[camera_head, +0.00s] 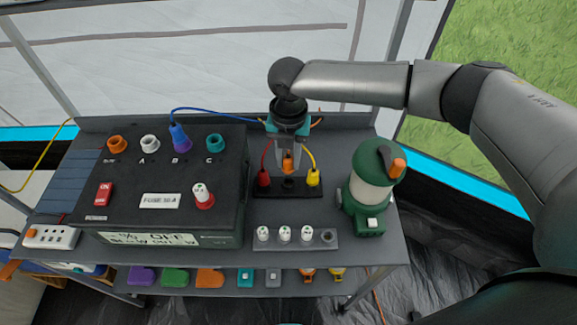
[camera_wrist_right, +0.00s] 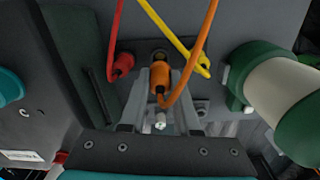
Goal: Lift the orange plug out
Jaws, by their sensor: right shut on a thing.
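My right gripper (camera_head: 288,164) points down over the black socket strip (camera_head: 262,191) and is shut on the orange plug (camera_head: 288,158). In the right wrist view the orange plug (camera_wrist_right: 161,88) sits between the two fingers, with its orange cable looping up to the right. The dark middle socket (camera_head: 288,183) shows just below the plug in the head view; I cannot tell whether the plug's pin is fully clear of it. A red plug (camera_head: 264,179) stands in the strip on the left and a yellow plug (camera_head: 313,178) on the right. My left gripper is not in view.
A black fuse box (camera_head: 130,186) with coloured sockets and a blue-cabled plug (camera_head: 180,138) stands left. A green lantern (camera_head: 372,190) stands close on the right. A grey fuse rack (camera_head: 295,245) lies in front. The red and yellow cables run close to the fingers.

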